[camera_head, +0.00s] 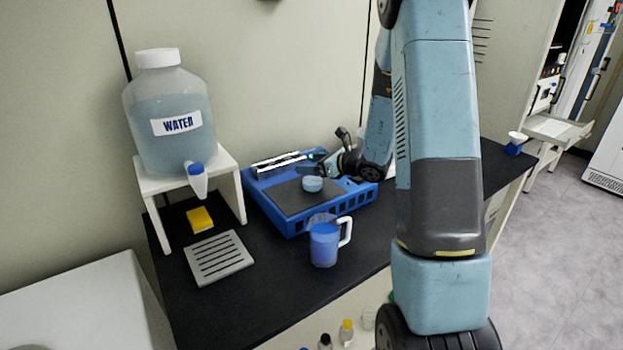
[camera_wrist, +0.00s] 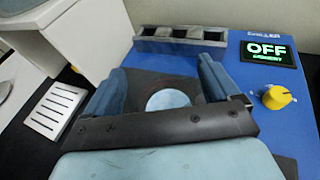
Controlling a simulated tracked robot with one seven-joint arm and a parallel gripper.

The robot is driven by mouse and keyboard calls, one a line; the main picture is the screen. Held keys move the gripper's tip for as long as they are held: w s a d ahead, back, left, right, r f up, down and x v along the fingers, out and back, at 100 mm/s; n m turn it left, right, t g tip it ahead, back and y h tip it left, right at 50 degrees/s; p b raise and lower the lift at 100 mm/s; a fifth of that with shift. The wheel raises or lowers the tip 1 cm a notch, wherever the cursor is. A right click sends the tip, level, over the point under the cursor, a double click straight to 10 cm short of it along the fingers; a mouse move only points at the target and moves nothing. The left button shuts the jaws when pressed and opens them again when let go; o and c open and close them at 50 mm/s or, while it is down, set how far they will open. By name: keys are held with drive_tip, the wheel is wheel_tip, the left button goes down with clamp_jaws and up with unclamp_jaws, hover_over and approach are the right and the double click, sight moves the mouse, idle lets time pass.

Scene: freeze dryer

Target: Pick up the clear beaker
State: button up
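A small clear beaker (camera_head: 312,184) with pale blue contents sits on the dark plate of the blue chiller (camera_head: 290,222). In the wrist view, the beaker (camera_wrist: 168,100) shows as a pale blue round shape between my fingers. My gripper (camera_wrist: 161,70) is open, with one blue finger on each side of the beaker and gaps visible. In the head view, my gripper (camera_head: 330,158) is just behind and right of the beaker, over the chiller. I cannot tell its exact height or whether a finger touches the beaker.
A jug of blue liquid (camera_head: 324,245) with a white handle stands in front of the chiller. A water tank (camera_head: 168,105) on a white stand (camera_head: 147,185), a yellow sponge (camera_head: 200,220) and a slotted grey tray (camera_head: 218,257) are left. The chiller display (camera_wrist: 268,51) reads OFF.

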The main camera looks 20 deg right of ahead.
drive_tip(key=c, duration=1.3)
drive_tip(key=shift+r, duration=0.15)
